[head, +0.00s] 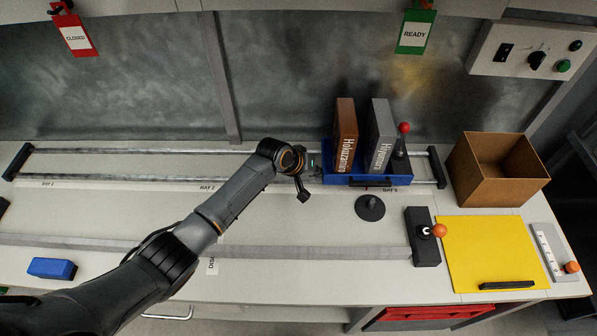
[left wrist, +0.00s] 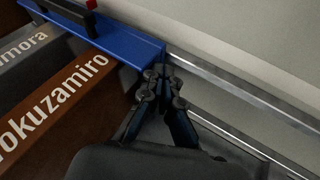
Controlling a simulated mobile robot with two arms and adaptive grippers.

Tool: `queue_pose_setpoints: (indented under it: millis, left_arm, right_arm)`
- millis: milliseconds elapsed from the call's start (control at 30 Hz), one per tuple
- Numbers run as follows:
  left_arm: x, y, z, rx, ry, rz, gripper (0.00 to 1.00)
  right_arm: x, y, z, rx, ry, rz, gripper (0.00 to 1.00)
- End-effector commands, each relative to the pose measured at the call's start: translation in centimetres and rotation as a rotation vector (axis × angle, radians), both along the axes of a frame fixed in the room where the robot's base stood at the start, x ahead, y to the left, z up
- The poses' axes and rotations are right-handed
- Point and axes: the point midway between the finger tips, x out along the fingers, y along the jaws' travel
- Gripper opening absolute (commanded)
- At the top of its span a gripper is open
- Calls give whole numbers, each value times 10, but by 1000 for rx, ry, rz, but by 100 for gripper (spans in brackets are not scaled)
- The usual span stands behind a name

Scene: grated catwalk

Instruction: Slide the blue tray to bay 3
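The blue tray (head: 340,180) sits near the right end of the two metal rails, just behind the label reading BAY 3 (head: 390,189). It carries an upright brown box (head: 345,132) and an upright grey box (head: 380,130). A black bar handle (head: 372,183) is on its front. My left gripper (head: 316,172) is at the tray's left end. In the left wrist view its fingertips (left wrist: 160,76) are together against the blue tray's end (left wrist: 135,48), with nothing visible between them. My right gripper is not in view.
A red-knobbed lever (head: 404,128) stands at the tray's right side. The rails' black end stop (head: 437,167) is just beyond. An open cardboard box (head: 498,180), a black disc with a stem (head: 370,208) and an orange-knobbed lever (head: 424,238) are nearby. The rails left of the tray are clear.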

Motion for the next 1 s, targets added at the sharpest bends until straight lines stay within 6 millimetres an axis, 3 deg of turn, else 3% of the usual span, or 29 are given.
queue_pose_setpoints:
  millis: [100, 400, 1000]
  left_arm:
    - [1, -23, 0, -6, -1, -3, 0]
    - [3, -53, 1, -4, -2, -1, 0]
    - [3, -61, 1, -2, -1, 0, 0]
  right_arm:
    - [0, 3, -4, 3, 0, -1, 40]
    - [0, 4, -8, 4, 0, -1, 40]
    - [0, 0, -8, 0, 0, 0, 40]
